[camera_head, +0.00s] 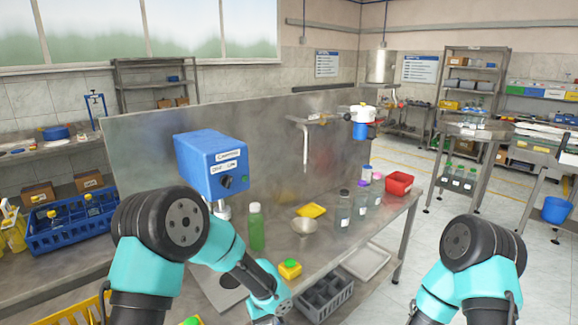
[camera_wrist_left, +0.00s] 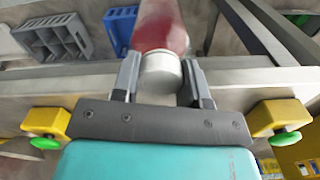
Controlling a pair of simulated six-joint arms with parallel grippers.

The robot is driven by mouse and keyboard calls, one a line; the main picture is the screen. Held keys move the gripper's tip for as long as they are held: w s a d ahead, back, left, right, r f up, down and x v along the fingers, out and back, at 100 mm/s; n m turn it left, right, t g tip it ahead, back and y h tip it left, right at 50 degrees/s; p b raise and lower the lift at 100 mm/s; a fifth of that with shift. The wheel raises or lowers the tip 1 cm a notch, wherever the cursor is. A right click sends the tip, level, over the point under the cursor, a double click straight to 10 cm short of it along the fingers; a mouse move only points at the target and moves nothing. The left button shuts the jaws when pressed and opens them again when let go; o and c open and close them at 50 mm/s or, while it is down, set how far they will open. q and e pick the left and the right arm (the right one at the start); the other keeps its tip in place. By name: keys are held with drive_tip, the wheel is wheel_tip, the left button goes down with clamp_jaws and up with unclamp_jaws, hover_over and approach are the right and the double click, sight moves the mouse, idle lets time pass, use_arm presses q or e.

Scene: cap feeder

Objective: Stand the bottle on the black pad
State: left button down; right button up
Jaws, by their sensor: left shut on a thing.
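In the left wrist view my left gripper (camera_wrist_left: 160,62) is shut on a bottle with dark red contents (camera_wrist_left: 161,28). Its grey-white cap (camera_wrist_left: 160,73) lies between the fingers and points back toward the palm. The bottle's far end is cut off by the frame's top. In the head view my left arm reaches down to the bottom edge, where the gripper and held bottle do not show. A dark round patch on the bench, seemingly the black pad (camera_head: 231,281), lies partly behind my left forearm. My right gripper is out of view.
A green bottle (camera_head: 256,228) stands beside my left forearm, below the blue capping machine (camera_head: 211,164). A metal bowl (camera_head: 303,227), a yellow block (camera_head: 290,268), several clear bottles (camera_head: 343,209) and a red bin (camera_head: 398,183) stand rightward. A grey rack (camera_head: 325,295) is at the front.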

use_arm(q)
drive_tip(key=m, duration=0.5)
drive_tip(key=shift+m, duration=0.3)
drive_tip(key=m, duration=0.5)
drive_tip(key=shift+m, duration=0.3)
